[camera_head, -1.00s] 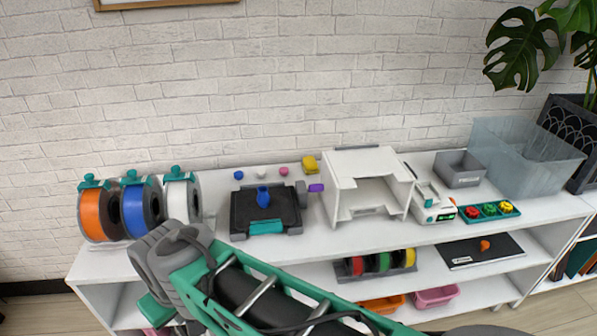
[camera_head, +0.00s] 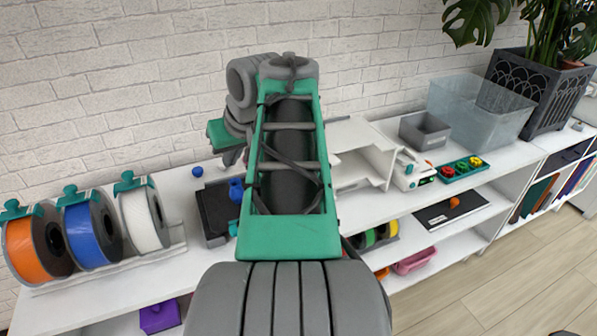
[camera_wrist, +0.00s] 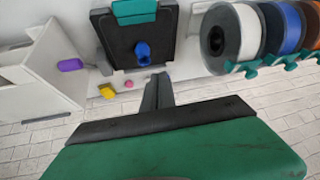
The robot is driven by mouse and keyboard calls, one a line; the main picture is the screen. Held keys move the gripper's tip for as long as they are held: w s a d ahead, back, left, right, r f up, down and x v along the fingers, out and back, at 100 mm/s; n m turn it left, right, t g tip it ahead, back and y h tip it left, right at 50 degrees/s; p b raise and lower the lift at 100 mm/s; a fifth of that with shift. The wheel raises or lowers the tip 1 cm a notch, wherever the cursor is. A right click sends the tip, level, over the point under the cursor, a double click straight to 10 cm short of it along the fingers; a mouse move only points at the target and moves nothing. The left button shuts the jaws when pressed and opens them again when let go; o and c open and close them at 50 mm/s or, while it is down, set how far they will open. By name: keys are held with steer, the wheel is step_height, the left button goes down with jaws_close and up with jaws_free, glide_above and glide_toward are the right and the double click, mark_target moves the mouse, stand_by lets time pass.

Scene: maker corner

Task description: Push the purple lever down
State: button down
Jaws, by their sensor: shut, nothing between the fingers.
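The purple lever (camera_wrist: 71,64) shows at the left in the wrist view, beside the white open-fronted box (camera_wrist: 42,75). In the head view my arm hides the lever. Next to it is a black device (camera_wrist: 120,40) with a blue piece (camera_wrist: 142,52) on it and a teal strip (camera_wrist: 134,11) along one edge. My gripper (camera_wrist: 157,84) is shut and empty. Its fingertips appear near the black device's edge in the wrist view, to the right of the lever and apart from it. How high they are above the shelf is hard to tell.
Orange, blue and white spools (camera_head: 142,218) stand at the left of the shelf top. Small yellow (camera_wrist: 106,91) and pink (camera_wrist: 129,84) pieces lie by the wall. The white box (camera_head: 352,150), a grey bin (camera_head: 424,131) and a clear tub (camera_head: 480,108) are to the right.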

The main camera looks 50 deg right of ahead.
steer(key=s+d+r+m+h+b, duration=0.2)
steer(key=s+d+r, duration=0.2)
steer(key=s+d, duration=0.8)
steer(key=b+x, duration=0.1)
steer(key=x, duration=0.2)
steer(key=d+b+x, duration=0.1)
steer(key=x, duration=0.3)
steer(key=w+r+b+x, duration=0.1)
steer(key=x, duration=0.3)
steer(key=shift+d+r, duration=0.1)
steer(key=shift+d, duration=0.25)
step_height(320, 180, down, 4)
steer(key=shift+s+f+b, duration=0.15)
steer(key=shift+b, duration=0.5)
steer(key=s+a+f+t+h+b, duration=0.1)
steer(key=f+t+b, duration=0.1)
steer(key=b, duration=0.4)
steer(key=s+a+f+t+h+b, duration=0.1)
steer(key=s+f+t+b, duration=0.1)
steer(key=f+b, duration=0.2)
steer(key=s+a+f+t+h+b, duration=0.1)
steer(key=f+b, duration=0.3)
steer(key=b, duration=0.4)
steer(key=shift+s+t+h, duration=0.5)
steer(key=shift+s, duration=0.1)
steer(key=shift+s+a+f+b, duration=0.15)
steer(key=shift+f+b, duration=0.5)
steer(key=shift+b, duration=0.35)
steer(key=shift+r, duration=0.1)
